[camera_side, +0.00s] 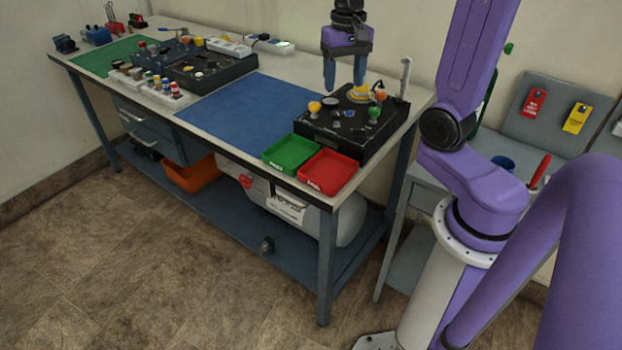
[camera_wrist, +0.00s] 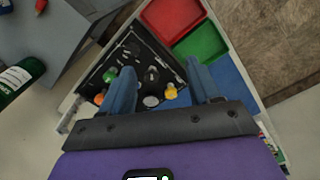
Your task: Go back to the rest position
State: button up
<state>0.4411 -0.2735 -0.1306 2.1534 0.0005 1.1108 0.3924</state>
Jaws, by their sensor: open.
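My gripper (camera_side: 345,75) hangs above the bench, fingers pointing down and apart. It is open with nothing between the fingers, and in the side view it is above the back left part of the black trainer panel (camera_side: 325,135). In the wrist view its two blue fingers (camera_wrist: 162,92) reach over the same panel (camera_wrist: 130,60). The panel carries several coloured knobs, among them an orange one (camera_side: 314,107) and a green one (camera_side: 374,112).
A green tray (camera_side: 284,165) and a red tray (camera_side: 328,185) sit at the bench's front right corner. A blue mat (camera_side: 240,110) lies clear in the middle. Other panels crowd the left end. A grey side table holds a blue cup (camera_side: 502,163). A green bottle (camera_wrist: 12,85) shows in the wrist view.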

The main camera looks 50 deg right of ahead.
jog(key=s+a+f+n, duration=0.3)
jog(key=s+a+n, duration=0.4)
jog(key=a+n, duration=0.35)
jog(key=s+a+f+n, duration=0.1)
jog(key=s+a+n, duration=0.1)
jog(key=s+n, duration=0.2)
jog(key=s+a+f+n, duration=0.1)
jog(key=s+n, duration=0.3)
jog(key=s, duration=0.4)
jog(key=shift+s+a, duration=0.4)
jog(key=shift+a, duration=0.4)
